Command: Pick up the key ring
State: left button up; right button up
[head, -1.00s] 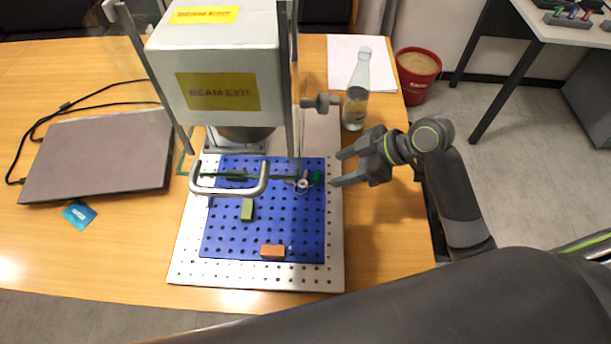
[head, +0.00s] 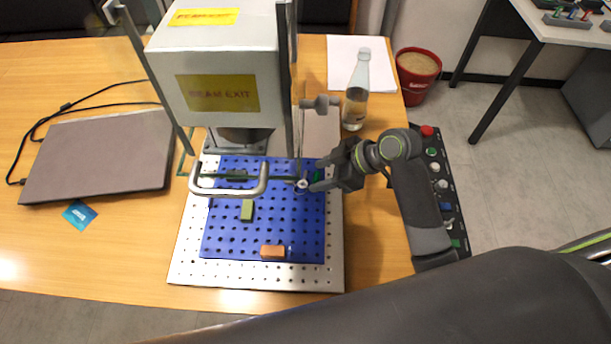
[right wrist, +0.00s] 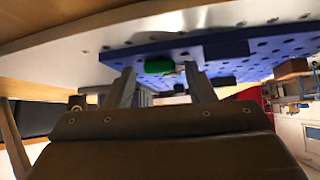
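The key ring (head: 301,184) is a small silvery ring with a green piece beside it, lying on the right part of the blue perforated plate (head: 225,235). The green piece also shows in the right wrist view (right wrist: 159,65), near the fingertips. My right gripper (head: 317,175) is open, coming in from the right. Its two fingers lie either side of the green piece in the head view. In the right wrist view the fingers (right wrist: 160,80) stand apart. I cannot tell whether they touch anything. My left gripper is not in view.
The marker head (head: 215,95) hangs over the plate, with posts and a pale handle (head: 228,190) close left of the ring. A bottle (head: 356,95) stands behind my right arm.

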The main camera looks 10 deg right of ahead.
jog(key=c, duration=1)
jog(key=shift+o, duration=0.2)
jog(key=shift+r, duration=0.15)
